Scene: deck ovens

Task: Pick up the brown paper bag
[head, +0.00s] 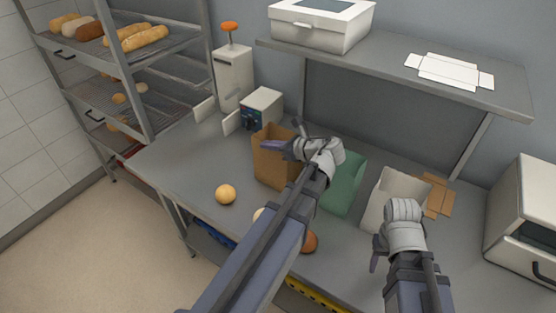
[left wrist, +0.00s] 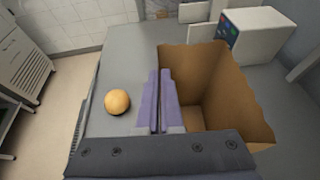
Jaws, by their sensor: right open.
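The brown paper bag (head: 272,165) stands upright and open-topped on the grey worktop, left of the green bag. In the left wrist view, the bag (left wrist: 215,70) shows its open mouth and empty-looking inside. My left gripper (head: 278,145) is at the bag's top rim; in the left wrist view its fingers (left wrist: 161,100) are close together, one on each side of the bag's left wall, with the rim between them. My right gripper (head: 378,252) is open, in front of the white bag, away from the brown bag. Its fingertips are partly hidden.
A green bag (head: 344,182) and a white bag (head: 386,198) stand to the right. A round bun (head: 225,194) lies front-left of the brown bag, with more buns partly behind my left arm. A small device (head: 262,108) stands behind it. A shelf (head: 400,75) overhangs the back.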

